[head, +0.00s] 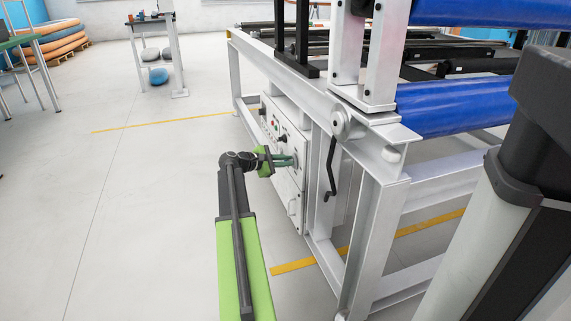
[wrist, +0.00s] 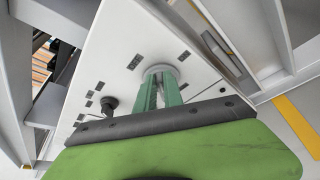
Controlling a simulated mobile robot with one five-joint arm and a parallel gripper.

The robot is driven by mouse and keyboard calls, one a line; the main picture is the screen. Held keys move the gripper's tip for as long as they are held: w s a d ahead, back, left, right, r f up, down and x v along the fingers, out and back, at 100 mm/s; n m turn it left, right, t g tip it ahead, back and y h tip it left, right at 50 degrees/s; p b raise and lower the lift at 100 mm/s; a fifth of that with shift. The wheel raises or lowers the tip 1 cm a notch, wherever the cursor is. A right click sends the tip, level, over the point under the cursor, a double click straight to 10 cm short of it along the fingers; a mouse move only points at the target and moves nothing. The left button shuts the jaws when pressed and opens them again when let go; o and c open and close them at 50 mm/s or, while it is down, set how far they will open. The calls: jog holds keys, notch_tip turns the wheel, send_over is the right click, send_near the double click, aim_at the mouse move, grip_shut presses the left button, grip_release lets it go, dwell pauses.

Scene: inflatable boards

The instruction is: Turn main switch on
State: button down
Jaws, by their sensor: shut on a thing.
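The white control panel (head: 291,190) is on the side of a grey machine frame, and it fills the upper middle of the wrist view (wrist: 125,45). My gripper (head: 288,160) reaches the panel from the left, and its green fingers show in the wrist view (wrist: 160,84). They are shut on a round grey switch (wrist: 160,68), which I take to be the main switch. The fingers hide most of its handle, so its turn position cannot be told. In the head view the switch is hidden behind the fingers.
A black knob (wrist: 110,104) sticks out of the panel left of the fingers. A black crank handle (head: 330,170) hangs right of the panel. Blue rollers (head: 455,105) lie in the frame above. The floor (head: 140,210) left of my arm is clear.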

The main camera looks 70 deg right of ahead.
jog(key=shift+s+a+f+m+h+b, duration=0.1)
jog(key=shift+a+f+m+h+b, duration=0.15)
jog(key=shift+m+b, duration=0.3)
jog(key=shift+s+f+m+h+b, duration=0.15)
jog(key=shift+m+h+b, duration=0.25)
jog(key=shift+m, duration=0.2)
jog(key=shift+s+a+f+m+h+b, duration=0.15)
jog(key=shift+m+h+b, duration=0.1)
jog(key=shift+m+b, duration=0.3)
jog(key=c, duration=1.5)
grip_release()
jog(key=shift+w, duration=0.1)
jog(key=shift+o, duration=0.2)
jog(key=shift+r, duration=0.1)
jog(key=p+v, duration=0.3)
jog(key=v, duration=1.4)
jog(key=shift+a+r, duration=0.2)
